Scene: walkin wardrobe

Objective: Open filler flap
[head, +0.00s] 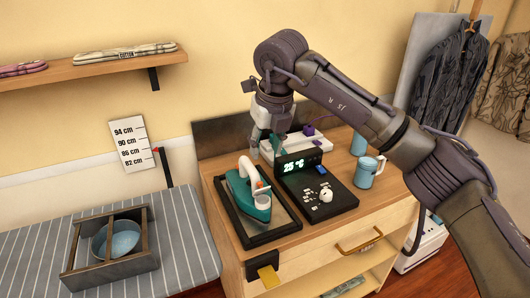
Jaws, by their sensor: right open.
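A teal iron (240,193) with a white handle rests on a dark-framed pad (268,228) at the left of the wooden cabinet top. A small orange part (259,186) shows near its upper right side. The filler flap is too small for me to pick out or to tell whether it is open or shut. My right gripper (265,146) is open and points down, just behind and to the right of the iron's handle in the picture. It looks apart from the iron and holds nothing I can see. My left gripper is out of view.
Right of the iron stands a black panel (338,203) with a lit "25 °C" display (298,162). A white device (300,142) and blue mugs (367,171) stand behind and beside it. A wooden crate with a bowl (122,242) sits on the striped surface at left.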

